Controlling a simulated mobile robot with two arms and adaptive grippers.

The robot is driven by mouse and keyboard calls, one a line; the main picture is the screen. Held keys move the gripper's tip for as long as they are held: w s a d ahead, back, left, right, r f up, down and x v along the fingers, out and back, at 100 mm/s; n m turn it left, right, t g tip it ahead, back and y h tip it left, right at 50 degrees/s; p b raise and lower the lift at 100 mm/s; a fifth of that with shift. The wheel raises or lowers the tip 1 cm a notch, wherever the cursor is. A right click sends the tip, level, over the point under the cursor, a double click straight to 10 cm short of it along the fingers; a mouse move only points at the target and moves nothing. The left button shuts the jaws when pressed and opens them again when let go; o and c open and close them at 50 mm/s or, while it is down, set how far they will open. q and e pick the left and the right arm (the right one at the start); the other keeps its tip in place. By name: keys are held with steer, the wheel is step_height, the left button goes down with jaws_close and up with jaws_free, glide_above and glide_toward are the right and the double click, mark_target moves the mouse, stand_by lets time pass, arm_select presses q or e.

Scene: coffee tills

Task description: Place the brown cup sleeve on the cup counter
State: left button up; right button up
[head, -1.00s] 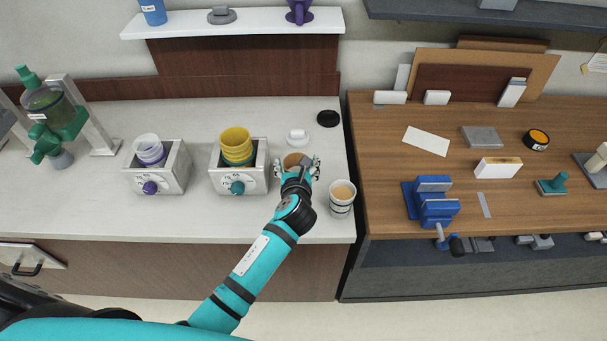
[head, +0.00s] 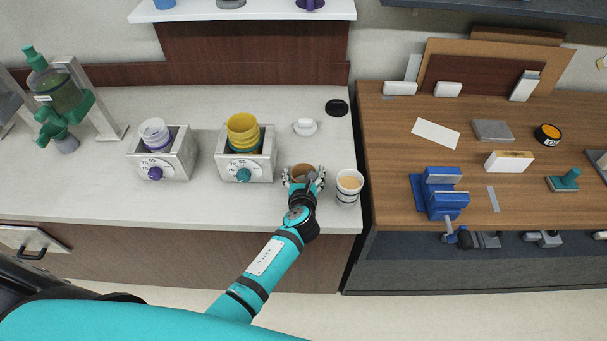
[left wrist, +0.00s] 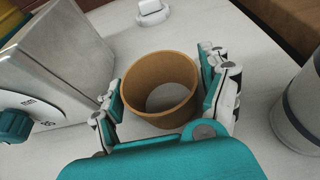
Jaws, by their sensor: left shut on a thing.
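The brown cup sleeve (head: 302,172) is an open brown ring at the front right of the white counter (head: 200,207). It also shows in the left wrist view (left wrist: 161,118), upright, with a pale surface visible through its middle. My left gripper (head: 303,180) is shut on the sleeve, with one finger on each side of it. In the left wrist view the fingers (left wrist: 165,95) flank the ring. The sleeve is at or just above the counter; I cannot tell if it touches. My right gripper is not in view.
A filled paper cup (head: 348,187) stands close right of my gripper. A white box with yellow cups (head: 242,130) stands to the left, and another box with white and purple cups (head: 162,155) is farther left. A white lid-like piece (head: 305,127) and black disc (head: 337,107) lie behind.

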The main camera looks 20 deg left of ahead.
arm_select(q)
steer(key=o, duration=0.6)
steer(key=shift+f, duration=0.1)
steer(key=shift+o, duration=0.5)
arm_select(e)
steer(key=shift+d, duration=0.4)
arm_select(q)
steer(key=shift+s+r, duration=0.15)
steer(key=shift+r, duration=0.15)
steer(key=v, duration=1)
steer(key=shift+s+d, duration=0.15)
steer(key=shift+s, duration=0.2)
steer(key=shift+s+d+r, duration=0.15)
steer(key=shift+s+r, duration=0.05)
steer(key=shift+s, duration=0.25)
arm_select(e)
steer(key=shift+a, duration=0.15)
